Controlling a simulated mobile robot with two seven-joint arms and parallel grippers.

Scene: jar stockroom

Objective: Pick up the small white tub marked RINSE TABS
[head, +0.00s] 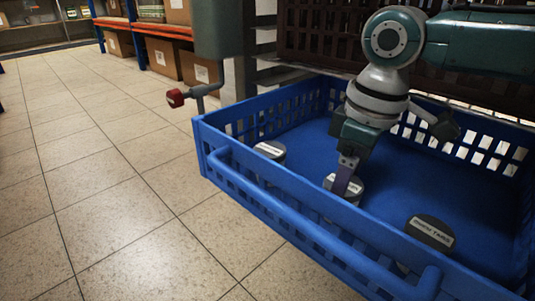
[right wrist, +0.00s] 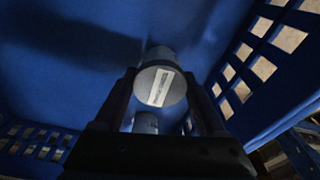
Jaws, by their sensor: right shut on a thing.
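Three small round tubs stand in a blue crate (head: 232,183). The near-right tub (head: 430,233) has a dark lid with a white label that seems to end in TABS. The middle tub (head: 345,187) has a label partly hidden by my right gripper (head: 347,172), which reaches down onto it. The far-left tub (head: 270,150) has a label too small to read. In the right wrist view, the fingers are on either side of the middle tub (right wrist: 160,86), shut on it, with its white label strip facing the camera.
The crate's slotted walls surround the tubs, with bare blue floor behind and right of them. Another tub (right wrist: 145,122) shows beyond the fingers in the wrist view. Shelves with cardboard boxes (head: 163,57) stand behind; open tiled floor lies left.

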